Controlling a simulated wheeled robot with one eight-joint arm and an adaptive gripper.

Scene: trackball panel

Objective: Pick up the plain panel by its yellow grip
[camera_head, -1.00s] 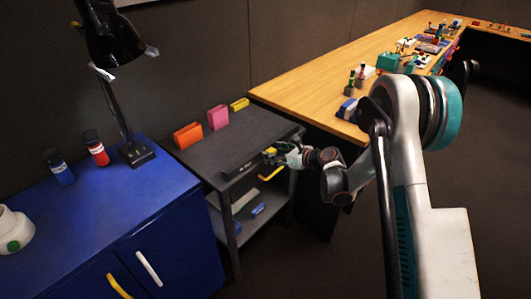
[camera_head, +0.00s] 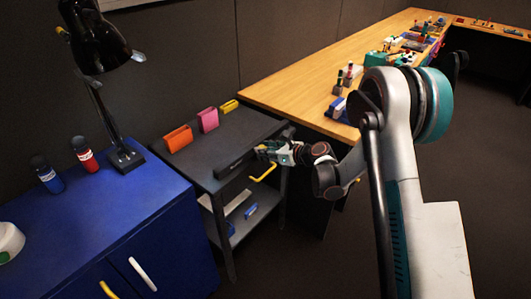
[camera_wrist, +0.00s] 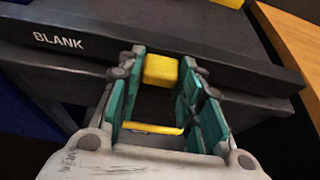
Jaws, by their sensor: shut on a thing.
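The plain panel is a long dark bar (camera_wrist: 90,47) marked "BLANK" in the wrist view. In the head view the dark panel (camera_head: 233,166) is along the front edge of the grey cart's top. Its yellow grip (camera_wrist: 160,69) is a small block on the side facing me. My gripper (camera_wrist: 155,98) has its teal fingers on both sides of the grip and is shut on it. In the head view my gripper (camera_head: 262,151) is at the cart's front. Whether the panel is clear of the cart top cannot be told.
A yellow handle (camera_head: 264,173) sticks out from the grey cart (camera_head: 240,128) below my gripper. Orange (camera_head: 178,138), pink (camera_head: 208,119) and yellow (camera_head: 229,106) pieces stand at its back. A blue cabinet (camera_head: 110,225) is left, a wooden desk (camera_head: 290,92) right.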

